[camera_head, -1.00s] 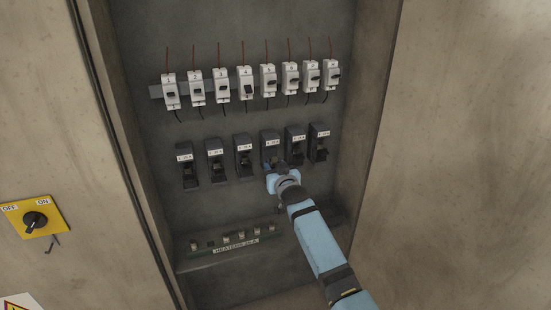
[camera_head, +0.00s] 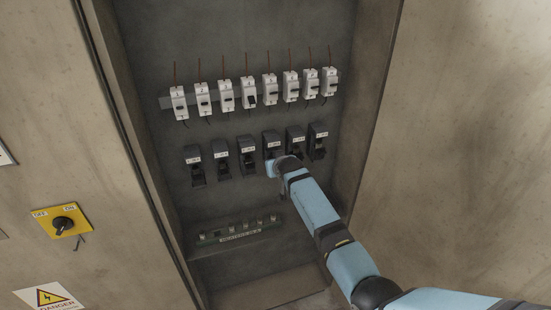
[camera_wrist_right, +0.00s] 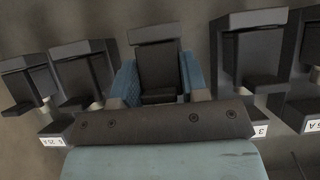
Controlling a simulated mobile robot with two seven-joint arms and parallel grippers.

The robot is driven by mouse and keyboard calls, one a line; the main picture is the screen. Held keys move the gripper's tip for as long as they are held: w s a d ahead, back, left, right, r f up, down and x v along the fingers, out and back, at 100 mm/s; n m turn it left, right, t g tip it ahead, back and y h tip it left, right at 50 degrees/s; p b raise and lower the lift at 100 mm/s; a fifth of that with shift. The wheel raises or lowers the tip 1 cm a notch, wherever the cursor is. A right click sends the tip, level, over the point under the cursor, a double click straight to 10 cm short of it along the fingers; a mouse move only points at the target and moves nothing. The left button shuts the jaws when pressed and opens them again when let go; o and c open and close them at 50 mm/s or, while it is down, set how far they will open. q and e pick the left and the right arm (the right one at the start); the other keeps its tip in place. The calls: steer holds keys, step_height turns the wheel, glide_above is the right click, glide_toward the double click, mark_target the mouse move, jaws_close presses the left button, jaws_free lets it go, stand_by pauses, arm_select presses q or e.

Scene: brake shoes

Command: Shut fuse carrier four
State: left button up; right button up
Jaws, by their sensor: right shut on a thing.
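Fuse carrier four (camera_head: 269,139) is a black block with a white label, fourth from the left in the lower row in the head view. My right gripper (camera_head: 271,165) covers its lower part. In the right wrist view, carrier four (camera_wrist_right: 158,68) stands between the two blue fingers of my right gripper (camera_wrist_right: 160,85), which are shut on it. Its lower end and label are hidden there behind the gripper body, and I cannot tell how far it is seated. My left gripper is not in view.
Carrier three (camera_head: 247,153) and carrier five (camera_head: 295,140) stand close on either side. White breakers (camera_head: 249,92) are above, and a terminal strip (camera_head: 240,236) is below. The cabinet's side walls flank the panel. A yellow switch (camera_head: 62,222) is outside, left.

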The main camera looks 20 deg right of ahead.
steer(key=shift+w+g+p, duration=0.15)
steer(key=shift+g+p, duration=0.55)
steer(key=shift+p, duration=0.05)
steer(key=shift+f+g, duration=0.2)
steer(key=shift+g, duration=0.1)
steer(key=o, duration=0.7)
steer(key=shift+r, duration=0.1)
steer(key=shift+s+r, duration=0.25)
steer(key=shift+r, duration=0.1)
steer(key=v, duration=1.3)
steer(key=shift+f, duration=0.15)
